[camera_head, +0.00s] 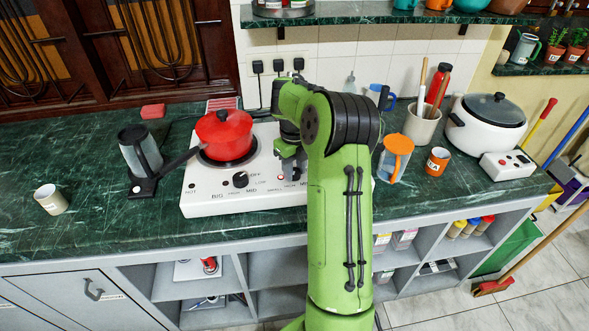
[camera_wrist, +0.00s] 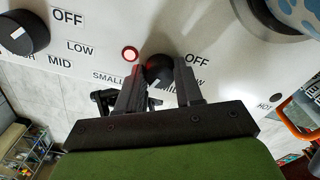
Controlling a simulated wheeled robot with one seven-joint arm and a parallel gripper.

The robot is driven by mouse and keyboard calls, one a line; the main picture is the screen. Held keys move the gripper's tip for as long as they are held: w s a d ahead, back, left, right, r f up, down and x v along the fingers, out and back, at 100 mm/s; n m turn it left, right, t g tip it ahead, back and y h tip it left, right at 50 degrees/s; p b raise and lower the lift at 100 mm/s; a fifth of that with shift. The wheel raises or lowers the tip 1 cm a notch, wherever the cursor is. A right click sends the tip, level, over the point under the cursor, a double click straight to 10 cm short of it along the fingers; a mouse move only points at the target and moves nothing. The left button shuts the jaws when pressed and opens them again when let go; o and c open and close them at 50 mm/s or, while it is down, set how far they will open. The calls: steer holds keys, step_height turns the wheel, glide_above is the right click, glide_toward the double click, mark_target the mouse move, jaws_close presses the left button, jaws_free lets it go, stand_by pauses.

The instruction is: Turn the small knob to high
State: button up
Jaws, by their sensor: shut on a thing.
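The small knob (camera_wrist: 159,69) is round and black, on the white stove's control panel. In the wrist view my gripper (camera_wrist: 160,82) has one finger on each side of it and is shut on it. In the head view my gripper (camera_head: 290,170) reaches down to the stove front (camera_head: 215,200), and my arm hides part of the panel.
The big knob (camera_head: 240,179) sits left on the panel; it also shows in the wrist view (camera_wrist: 24,32). A red pot (camera_head: 224,135) stands on the left burner. An orange-lidded jug (camera_head: 394,158) and an orange mug (camera_head: 437,161) stand right of my arm.

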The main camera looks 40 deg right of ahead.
mark_target(294, 171)
stand_by(0.3)
steer(key=o, duration=1)
steer(key=shift+o, duration=0.2)
steer(key=shift+r, duration=0.15)
step_height(294, 171, up, 16)
steer(key=p, duration=0.6)
steer(key=shift+f, duration=0.25)
